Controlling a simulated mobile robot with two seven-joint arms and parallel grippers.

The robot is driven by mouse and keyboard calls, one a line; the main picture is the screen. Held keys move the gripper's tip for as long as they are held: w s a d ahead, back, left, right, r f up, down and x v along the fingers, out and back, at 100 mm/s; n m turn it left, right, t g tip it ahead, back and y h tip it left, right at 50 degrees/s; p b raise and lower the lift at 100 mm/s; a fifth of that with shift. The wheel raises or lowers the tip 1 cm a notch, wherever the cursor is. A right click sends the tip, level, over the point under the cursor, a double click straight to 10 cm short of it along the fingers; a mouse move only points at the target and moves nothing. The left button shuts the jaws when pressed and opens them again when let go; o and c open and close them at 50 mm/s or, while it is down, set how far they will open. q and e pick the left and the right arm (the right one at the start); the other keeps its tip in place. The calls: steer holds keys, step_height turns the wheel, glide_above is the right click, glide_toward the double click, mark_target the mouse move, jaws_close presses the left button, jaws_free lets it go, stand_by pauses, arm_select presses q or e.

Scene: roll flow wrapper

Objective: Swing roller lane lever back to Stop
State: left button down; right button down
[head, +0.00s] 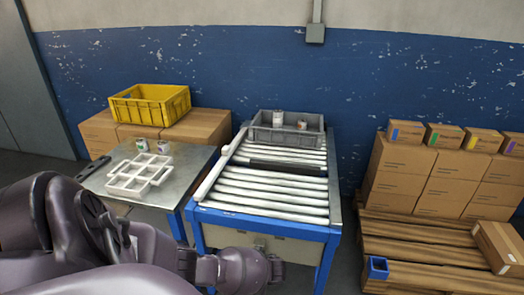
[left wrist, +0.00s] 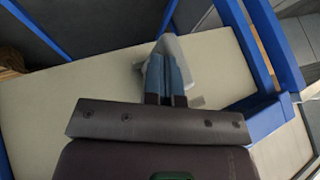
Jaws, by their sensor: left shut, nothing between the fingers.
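The roller lane (head: 270,185) is a blue-framed table with pale rollers and a beige front panel (head: 225,235). A small grey fitting shows on that panel in the head view, just above my left wrist; it may be the lever, but its setting cannot be read. In the left wrist view, a grey lever-like piece (left wrist: 188,52) stands against the beige panel, right at my left gripper (left wrist: 166,62). The fingers are shut with nothing between them, and partly cover the piece. Contact cannot be told. My right gripper is not in view.
A grey crate (head: 260,133) with small cans stands at the lane's far end. A metal table (head: 185,183) with a white divided tray (head: 118,184) stands left. Boxes on a wooden pallet (head: 405,238) are at right. Blue frame bars (left wrist: 262,60) flank the panel.

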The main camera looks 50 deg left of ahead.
arm_select(q)
steer(key=a+m+t, duration=0.1)
steer(key=s+a+m+t, duration=0.1)
steer(key=m, duration=0.1)
steer(key=s+a+m+t+h+p, duration=0.1)
steer(key=shift+s+a+m, duration=0.2)
steer(key=shift+s+m, duration=0.05)
steer(key=shift+m, duration=0.15)
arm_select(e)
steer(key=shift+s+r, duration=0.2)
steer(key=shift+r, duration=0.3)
arm_select(q)
steer(key=shift+a, duration=0.1)
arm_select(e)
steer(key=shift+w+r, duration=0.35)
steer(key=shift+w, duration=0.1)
